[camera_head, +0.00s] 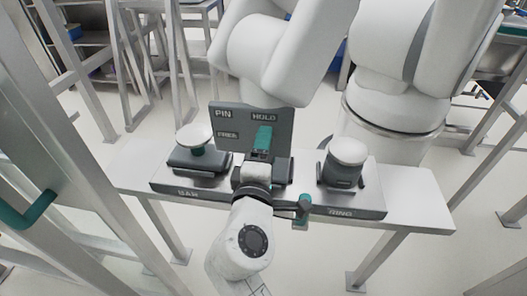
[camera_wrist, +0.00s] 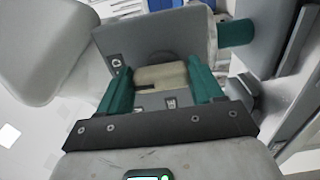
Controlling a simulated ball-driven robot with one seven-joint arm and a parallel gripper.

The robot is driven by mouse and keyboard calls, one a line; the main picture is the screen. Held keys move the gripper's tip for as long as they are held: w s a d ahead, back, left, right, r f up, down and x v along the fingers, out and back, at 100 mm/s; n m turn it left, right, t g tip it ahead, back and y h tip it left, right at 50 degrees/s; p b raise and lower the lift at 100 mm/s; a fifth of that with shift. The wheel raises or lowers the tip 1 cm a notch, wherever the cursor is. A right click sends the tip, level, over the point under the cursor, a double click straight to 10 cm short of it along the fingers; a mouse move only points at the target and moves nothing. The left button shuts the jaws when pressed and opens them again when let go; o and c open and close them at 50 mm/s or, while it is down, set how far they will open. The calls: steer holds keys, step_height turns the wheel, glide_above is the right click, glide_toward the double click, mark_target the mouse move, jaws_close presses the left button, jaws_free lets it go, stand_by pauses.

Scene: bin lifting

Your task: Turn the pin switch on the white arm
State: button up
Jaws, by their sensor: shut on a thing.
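A dark round base shows behind the handle. My gripper is shut on this handle. Which label the handle points to cannot be told.
The grey console (camera_head: 290,203) lies on a white bench (camera_head: 410,210). A white-topped knob (camera_head: 194,136) stands left of the panel and another (camera_head: 347,151) right. A small teal-ended lever (camera_head: 303,207) sits at the console's front. Metal frames stand at the left.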

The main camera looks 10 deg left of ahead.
steer(key=shift+w+d+r, duration=0.15)
steer(key=shift+d, duration=0.05)
steer(key=o, duration=1)
steer(key=shift+o, duration=0.2)
steer(key=shift+a, duration=0.1)
steer(key=s, duration=1)
steer(key=shift+s+a, duration=0.15)
steer(key=shift+s, duration=0.25)
